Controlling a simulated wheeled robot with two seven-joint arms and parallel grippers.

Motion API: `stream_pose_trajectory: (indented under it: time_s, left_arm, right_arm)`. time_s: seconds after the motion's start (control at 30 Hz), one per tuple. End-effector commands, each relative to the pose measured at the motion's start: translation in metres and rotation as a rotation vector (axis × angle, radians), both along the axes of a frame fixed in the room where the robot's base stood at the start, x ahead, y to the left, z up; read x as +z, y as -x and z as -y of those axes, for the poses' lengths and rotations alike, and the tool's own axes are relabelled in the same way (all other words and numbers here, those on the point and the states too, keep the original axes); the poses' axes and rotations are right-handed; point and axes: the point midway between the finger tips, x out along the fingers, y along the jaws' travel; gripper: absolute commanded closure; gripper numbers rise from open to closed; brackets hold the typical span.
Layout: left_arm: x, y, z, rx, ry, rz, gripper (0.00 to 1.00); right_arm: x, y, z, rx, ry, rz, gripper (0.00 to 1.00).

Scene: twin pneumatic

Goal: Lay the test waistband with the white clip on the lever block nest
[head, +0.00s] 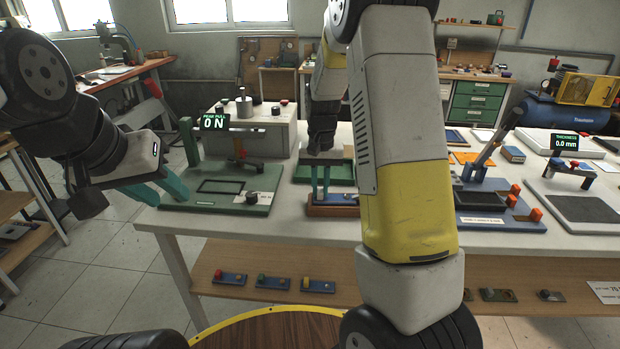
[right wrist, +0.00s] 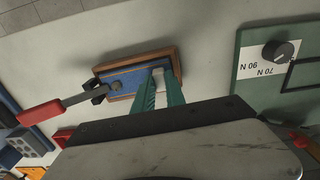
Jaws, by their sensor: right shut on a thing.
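My right gripper (head: 320,197) points down, its teal fingers at a low brown-edged block with a blue top (head: 345,199). In the right wrist view this block (right wrist: 125,77) carries a dark clamp and a lever with a red handle (right wrist: 40,112) at one end. The right fingers (right wrist: 160,75) are shut at the block's other end. What they grip is small and mostly hidden; I cannot make out a waistband or white clip. My left gripper (head: 162,190) is open and empty beside the green fixture (head: 226,190). My right arm hides part of the table.
A dark green tray (head: 302,172) is behind the block. A blue lever fixture (head: 483,222) and a thickness gauge (head: 567,148) stand right. Several small blue-based pieces (head: 230,277) lie on the lower shelf.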

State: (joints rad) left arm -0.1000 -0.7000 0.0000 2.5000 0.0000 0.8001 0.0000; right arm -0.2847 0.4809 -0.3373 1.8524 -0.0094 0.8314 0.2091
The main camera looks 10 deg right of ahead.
Motion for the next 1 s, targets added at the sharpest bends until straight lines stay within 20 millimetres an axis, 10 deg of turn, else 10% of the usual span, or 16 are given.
stream_pose_trajectory:
  time_s: [0.37,0.4,0.5,1.0]
  left_arm:
    - [0.0,0.0,0.0,0.0,0.0,0.0,0.64]
    - [0.0,0.0,0.0,0.0,0.0,0.0,0.64]
    - [0.0,0.0,0.0,0.0,0.0,0.0,0.64]
    - [0.0,0.0,0.0,0.0,0.0,0.0,0.64]
  right_arm:
    - [-0.005,0.0,0.0,-0.001,0.0,0.002,1.0]
    - [-0.005,0.0,0.0,-0.001,-0.001,0.002,0.79]
    - [-0.005,0.0,0.0,-0.001,0.0,0.002,0.63]
    - [0.017,-0.001,0.0,0.0,-0.001,0.005,0.63]
